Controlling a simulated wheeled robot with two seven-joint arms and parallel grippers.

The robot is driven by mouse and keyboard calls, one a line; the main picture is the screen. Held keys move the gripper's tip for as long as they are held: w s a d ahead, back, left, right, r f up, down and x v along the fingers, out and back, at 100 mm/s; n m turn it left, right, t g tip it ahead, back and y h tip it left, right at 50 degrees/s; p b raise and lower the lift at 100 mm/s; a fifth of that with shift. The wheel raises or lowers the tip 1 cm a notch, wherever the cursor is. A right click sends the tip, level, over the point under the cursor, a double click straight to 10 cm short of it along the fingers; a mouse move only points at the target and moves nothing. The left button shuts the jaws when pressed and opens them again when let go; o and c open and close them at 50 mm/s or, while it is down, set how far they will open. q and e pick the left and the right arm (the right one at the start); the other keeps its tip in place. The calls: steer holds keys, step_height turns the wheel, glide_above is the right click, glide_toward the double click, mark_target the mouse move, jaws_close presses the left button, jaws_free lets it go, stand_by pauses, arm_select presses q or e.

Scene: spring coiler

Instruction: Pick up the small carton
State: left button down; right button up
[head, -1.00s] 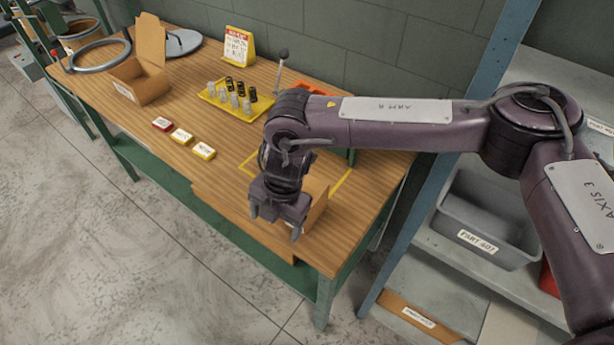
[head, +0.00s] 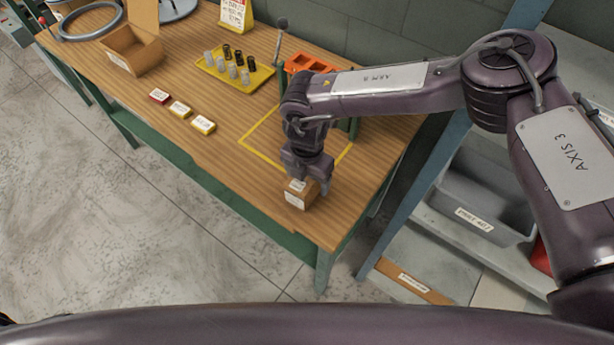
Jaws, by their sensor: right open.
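The small carton (head: 296,201) is a brown box with white labels, sitting on the wooden bench near its front right corner. My right gripper (head: 305,181) is open and points down right at the carton. Its fingers show at the carton's upper part, one on the left and one on the right, and they hide part of the box. I cannot tell whether they touch it. My left gripper is not in view.
A yellow outline (head: 262,151) is marked on the bench (head: 215,165) behind the carton. A yellow tray (head: 236,83) of springs, an orange rack (head: 300,63), several small labelled blocks (head: 180,109) and an open cardboard box (head: 135,55) stand farther off. A shelf is at right.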

steer(key=shift+s, duration=0.1)
steer(key=c, duration=1.5)
steer(key=shift+r, duration=0.1)
steer(key=shift+r, duration=0.45)
steer(key=shift+r+b, duration=2.4)
steer(key=shift+r, duration=7.05)
